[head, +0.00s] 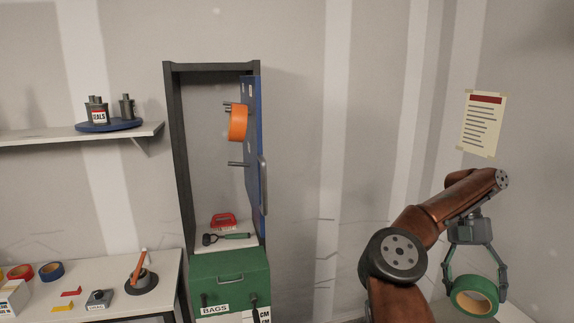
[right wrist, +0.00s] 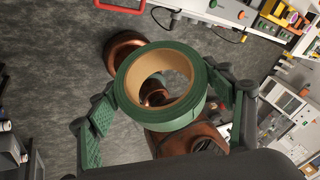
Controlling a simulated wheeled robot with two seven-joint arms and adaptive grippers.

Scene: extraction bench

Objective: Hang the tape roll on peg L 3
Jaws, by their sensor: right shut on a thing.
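The tape roll, green with a tan core, is held in my right gripper (head: 474,291) at the lower right of the head view. The right wrist view shows the roll (right wrist: 168,116) between the two finger pads, its opening facing the camera. A blue panel (head: 254,150) stands edge-on at the right side of a tall dark cabinet. Pegs stick out leftward from it. An orange roll (head: 238,122) hangs on the upper peg. A lower peg (head: 238,164) is bare. No peg label is readable, so I cannot tell which is L 3. My left gripper is out of view.
A green bin (head: 230,277) marked BAGS sits below the cabinet's shelf, which holds red- and green-handled tools. A left bench (head: 120,311) carries tape rolls and small items. A wall shelf (head: 60,139) is above it. Open air lies between panel and gripper.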

